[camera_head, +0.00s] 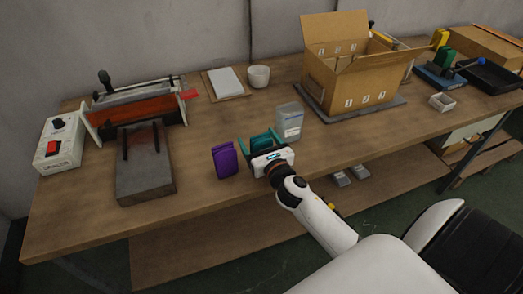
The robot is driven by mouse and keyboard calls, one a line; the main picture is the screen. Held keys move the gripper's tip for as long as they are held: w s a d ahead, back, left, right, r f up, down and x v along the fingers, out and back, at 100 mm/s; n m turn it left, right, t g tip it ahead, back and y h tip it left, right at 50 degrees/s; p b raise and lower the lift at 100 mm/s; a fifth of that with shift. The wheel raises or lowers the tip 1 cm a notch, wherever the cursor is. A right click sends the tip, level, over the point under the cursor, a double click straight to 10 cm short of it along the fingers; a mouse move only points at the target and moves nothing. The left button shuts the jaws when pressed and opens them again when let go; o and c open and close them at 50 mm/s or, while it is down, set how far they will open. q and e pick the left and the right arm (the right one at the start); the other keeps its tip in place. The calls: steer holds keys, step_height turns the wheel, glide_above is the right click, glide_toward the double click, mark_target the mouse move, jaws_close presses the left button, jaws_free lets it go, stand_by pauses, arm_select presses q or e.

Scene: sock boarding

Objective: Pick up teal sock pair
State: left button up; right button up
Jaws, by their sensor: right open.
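The teal sock pair (260,141) stands on the wooden table near its front middle. My right gripper (259,143) reaches in from the lower right and is open, with its fingers around or close beside the teal pair. The gripper's body hides the near part of the pair, so I cannot tell whether the fingers touch it. A purple sock pair (225,161) stands just left of the gripper. My left gripper is not in view.
An open cardboard box (349,88) sits on a dark mat behind. A grey block with rods (145,178), a white control box (60,145) and a red-bedded machine (140,105) fill the left. The table (215,113) is clear behind the socks.

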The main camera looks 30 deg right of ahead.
steer(key=shift+s, duration=0.1)
steer(key=shift+c, duration=0.2)
steer(key=c, duration=1)
